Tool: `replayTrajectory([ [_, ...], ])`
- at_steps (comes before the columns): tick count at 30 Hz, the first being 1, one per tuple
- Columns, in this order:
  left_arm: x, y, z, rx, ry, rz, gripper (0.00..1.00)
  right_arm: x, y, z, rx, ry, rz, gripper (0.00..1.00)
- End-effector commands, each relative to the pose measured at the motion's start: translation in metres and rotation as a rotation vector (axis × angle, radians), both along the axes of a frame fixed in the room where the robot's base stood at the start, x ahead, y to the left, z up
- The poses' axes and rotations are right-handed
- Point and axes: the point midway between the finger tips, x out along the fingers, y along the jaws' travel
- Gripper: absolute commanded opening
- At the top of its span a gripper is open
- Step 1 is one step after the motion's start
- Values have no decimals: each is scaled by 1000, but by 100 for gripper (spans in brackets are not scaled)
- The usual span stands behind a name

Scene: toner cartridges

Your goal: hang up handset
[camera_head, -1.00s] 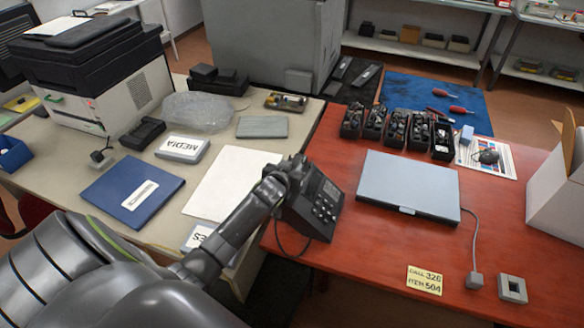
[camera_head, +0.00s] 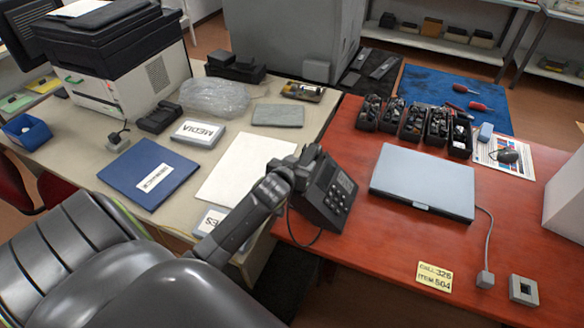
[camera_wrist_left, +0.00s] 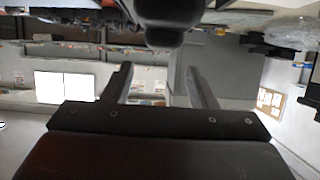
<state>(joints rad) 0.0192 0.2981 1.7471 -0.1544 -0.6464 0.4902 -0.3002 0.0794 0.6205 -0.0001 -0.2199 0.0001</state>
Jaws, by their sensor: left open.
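The black desk phone (camera_head: 334,194) stands at the left edge of the red desk, its keypad facing right. A dark rounded piece at its upper left (camera_head: 312,154) may be the handset; my gripper partly covers that side, and I cannot tell whether it is seated. A cord loops below the phone. My left gripper (camera_head: 285,172) is right beside the phone's left side. In the left wrist view its two fingers (camera_wrist_left: 161,84) are apart with nothing between them. A dark rounded object (camera_wrist_left: 166,22) shows beyond them at the top. My right gripper is not in view.
A closed grey laptop (camera_head: 424,182) lies right of the phone, with several black bins (camera_head: 412,124) behind it. A yellow note (camera_head: 434,277) lies near the front. White paper (camera_head: 246,168) and a blue folder (camera_head: 148,173) lie on the beige desk to the left.

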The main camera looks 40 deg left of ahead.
Motion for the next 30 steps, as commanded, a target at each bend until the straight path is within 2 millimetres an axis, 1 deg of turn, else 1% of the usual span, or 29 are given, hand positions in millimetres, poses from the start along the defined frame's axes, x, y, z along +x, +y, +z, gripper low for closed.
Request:
replayTrajectory([
  [1, -8, -2, 2, -1, 0, 0, 52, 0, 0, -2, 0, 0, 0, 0],
  [6, -31, -7, 12, -1, -1, -1, 52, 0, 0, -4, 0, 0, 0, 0],
  [12, -47, -11, 20, -1, 0, 0, 52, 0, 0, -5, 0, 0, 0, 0],
  [18, -52, -12, 22, -1, 1, 0, 52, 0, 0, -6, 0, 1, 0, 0],
  [30, -52, -12, 22, -1, 0, 0, 52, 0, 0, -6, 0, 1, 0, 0],
])
